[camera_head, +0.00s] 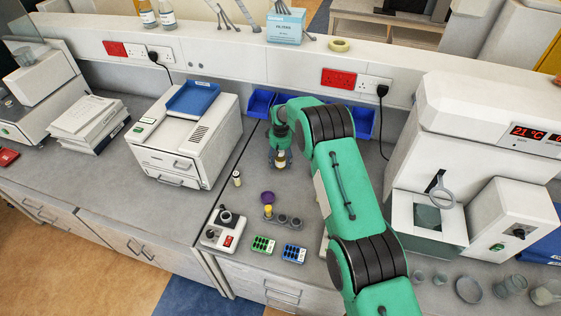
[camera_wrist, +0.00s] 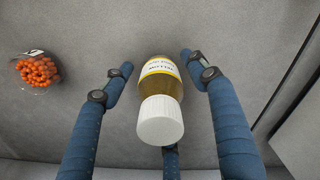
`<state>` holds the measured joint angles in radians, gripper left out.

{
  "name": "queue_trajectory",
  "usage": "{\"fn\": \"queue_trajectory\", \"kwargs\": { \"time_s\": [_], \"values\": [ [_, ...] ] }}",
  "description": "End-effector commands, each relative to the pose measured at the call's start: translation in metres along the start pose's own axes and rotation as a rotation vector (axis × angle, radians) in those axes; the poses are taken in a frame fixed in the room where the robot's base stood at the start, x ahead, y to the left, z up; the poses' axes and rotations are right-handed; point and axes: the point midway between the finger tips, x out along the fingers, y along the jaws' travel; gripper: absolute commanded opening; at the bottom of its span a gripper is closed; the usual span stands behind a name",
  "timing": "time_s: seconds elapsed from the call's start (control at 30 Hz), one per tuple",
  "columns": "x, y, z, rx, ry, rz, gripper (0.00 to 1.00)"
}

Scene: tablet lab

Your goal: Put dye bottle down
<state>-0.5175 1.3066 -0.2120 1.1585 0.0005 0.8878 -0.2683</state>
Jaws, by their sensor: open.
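The dye bottle (camera_wrist: 160,95) has a white ribbed cap and a yellow-and-white label. In the wrist view it stands between the spread fingers of my gripper (camera_wrist: 156,64), with gaps at the left and right fingers. A third finger is partly hidden behind the cap. In the head view the bottle (camera_head: 281,158) is small beneath my gripper (camera_head: 279,160), over the grey counter. It appears upright on the counter, but its base is mostly hidden.
A clear container of orange beads (camera_wrist: 37,70) lies left in the wrist view. In the head view, a small vial (camera_head: 237,178) stands left of my gripper. Blue bins (camera_head: 260,104) sit behind.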

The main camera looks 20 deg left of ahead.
Motion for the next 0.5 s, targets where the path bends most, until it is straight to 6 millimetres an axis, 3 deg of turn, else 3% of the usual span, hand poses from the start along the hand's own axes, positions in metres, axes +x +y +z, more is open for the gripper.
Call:
{"fn": "queue_trajectory", "kwargs": {
  "time_s": [0.27,0.5],
  "values": [
    [-0.004,0.0,0.0,0.0,0.0,0.0,0.58],
    [-0.023,0.0,-0.001,0.0,0.002,0.001,0.58]
  ]
}}
